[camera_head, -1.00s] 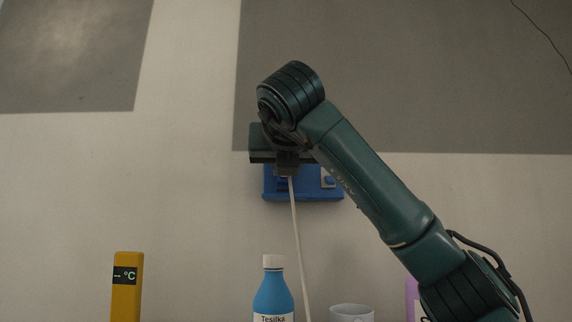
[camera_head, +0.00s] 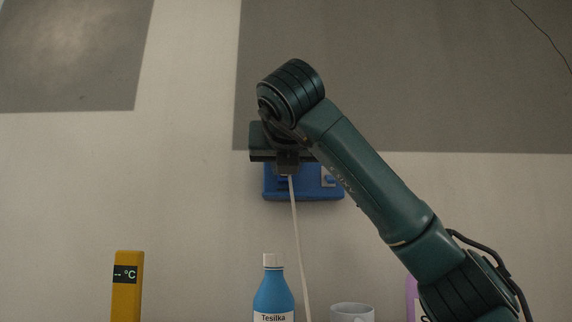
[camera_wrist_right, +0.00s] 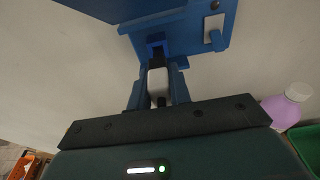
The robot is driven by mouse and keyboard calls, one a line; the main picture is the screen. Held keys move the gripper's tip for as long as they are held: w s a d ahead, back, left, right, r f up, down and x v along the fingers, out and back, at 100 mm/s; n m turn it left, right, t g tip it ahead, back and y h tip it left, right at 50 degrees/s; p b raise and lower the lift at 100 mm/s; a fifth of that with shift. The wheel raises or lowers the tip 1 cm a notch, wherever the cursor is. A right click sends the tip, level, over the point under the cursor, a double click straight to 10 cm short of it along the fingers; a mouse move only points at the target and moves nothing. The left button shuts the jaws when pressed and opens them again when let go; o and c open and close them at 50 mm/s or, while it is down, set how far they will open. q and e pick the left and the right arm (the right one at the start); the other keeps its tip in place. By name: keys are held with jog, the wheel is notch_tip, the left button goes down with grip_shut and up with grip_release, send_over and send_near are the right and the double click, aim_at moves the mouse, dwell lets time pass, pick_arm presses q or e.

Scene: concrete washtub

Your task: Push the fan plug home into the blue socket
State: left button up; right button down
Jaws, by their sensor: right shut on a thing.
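The blue socket (camera_head: 308,194) is a box on the wall, partly hidden behind my right gripper (camera_head: 287,170). It also shows in the right wrist view (camera_wrist_right: 185,42), with a grey switch on its right part. The fan plug (camera_wrist_right: 158,82) is white and sits between the two fingers of my right gripper (camera_wrist_right: 158,90), which is shut on it. The plug's far end points at the blue socket's opening; I cannot tell how deep it sits. Its white cable (camera_head: 298,235) hangs down from the gripper. My left gripper is not in view.
Below stand a yellow thermometer (camera_head: 127,288), a blue bottle (camera_head: 273,294), a white mug (camera_head: 352,312) and a purple bottle (camera_head: 412,296). The right wrist view shows a green container (camera_wrist_right: 305,145) at the right. The wall left of the socket is clear.

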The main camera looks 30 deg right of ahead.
pick_arm(q)
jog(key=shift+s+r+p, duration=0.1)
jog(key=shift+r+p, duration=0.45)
jog(key=shift+p, duration=0.05)
pick_arm(e)
jog(key=shift+r+x, duration=0.15)
jog(key=shift+x, duration=0.7)
jog(key=shift+r+x, duration=0.15)
jog(key=shift+x, duration=0.7)
jog(key=c, duration=1.2)
grip_release()
jog(key=shift+w, duration=0.1)
jog(key=shift+a, duration=0.15)
jog(key=b+v, duration=0.1)
jog(key=v, duration=0.2)
jog(key=shift+s+a, duration=0.1)
jog(key=shift+s, duration=0.3)
pick_arm(q)
jog(key=b, duration=0.1)
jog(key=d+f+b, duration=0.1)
jog(key=b, duration=0.1)
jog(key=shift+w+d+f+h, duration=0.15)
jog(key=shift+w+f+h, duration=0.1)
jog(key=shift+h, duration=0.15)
pick_arm(e)
jog(key=v, duration=0.9)
jog(key=shift+s, duration=0.15)
